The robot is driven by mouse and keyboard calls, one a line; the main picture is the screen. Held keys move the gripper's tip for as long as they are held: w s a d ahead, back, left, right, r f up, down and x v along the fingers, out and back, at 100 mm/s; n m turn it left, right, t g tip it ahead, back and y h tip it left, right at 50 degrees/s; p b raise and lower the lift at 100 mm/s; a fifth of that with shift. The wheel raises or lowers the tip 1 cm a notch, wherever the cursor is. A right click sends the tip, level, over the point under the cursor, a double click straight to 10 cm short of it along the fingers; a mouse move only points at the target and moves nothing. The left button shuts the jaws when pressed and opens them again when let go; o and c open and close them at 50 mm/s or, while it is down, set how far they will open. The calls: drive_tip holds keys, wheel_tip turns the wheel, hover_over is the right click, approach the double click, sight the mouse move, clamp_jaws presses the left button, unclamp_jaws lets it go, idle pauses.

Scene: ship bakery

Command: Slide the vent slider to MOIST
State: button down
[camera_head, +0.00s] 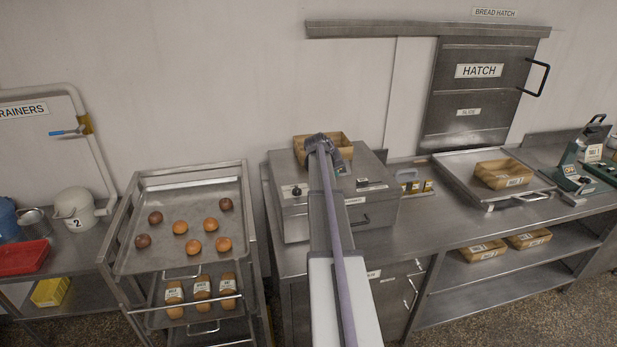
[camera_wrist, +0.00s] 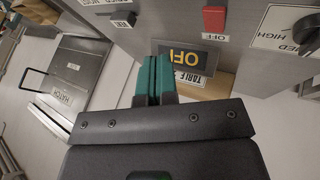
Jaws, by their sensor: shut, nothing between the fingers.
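The steel oven-like box (camera_head: 295,220) stands on the counter, with a dark round knob and small labels on its front. I cannot make out the vent slider or a MOIST label for sure in either view. In the wrist view a steel panel (camera_wrist: 170,22) shows a small black part (camera_wrist: 130,18) beside a white label too small to read; it may be the slider. My gripper (camera_wrist: 153,72) has its teal fingers shut together, empty, in front of the panel and apart from the black part as far as I can tell.
The panel also carries a red OFF switch (camera_wrist: 214,19) and a black knob (camera_wrist: 306,32) near a HIGH label. A rack with a tray of buns (camera_head: 160,200) stands left. The hatch (camera_head: 470,100) is at right.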

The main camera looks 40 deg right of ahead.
drive_tip(key=b, duration=0.9)
approach(345, 186)
drive_tip(key=x, duration=0.6)
drive_tip(key=shift+d+f, duration=0.1)
drive_tip(key=shift+f, duration=0.15)
drive_tip(key=s+d, duration=0.1)
drive_tip(key=d+p, duration=0.1)
drive_tip(key=d, duration=0.1)
drive_tip(key=shift+s+r, duration=0.4)
drive_tip(key=shift+s+d, duration=0.15)
drive_tip(key=shift+d, duration=0.1)
drive_tip(key=s+d, duration=0.1)
drive_tip(key=d, duration=0.1)
drive_tip(key=s+d, duration=0.2)
drive_tip(key=d, duration=0.1)
drive_tip(key=shift+s+d, duration=0.2)
drive_tip(key=shift+d, duration=0.15)
drive_tip(key=shift+a, duration=0.1)
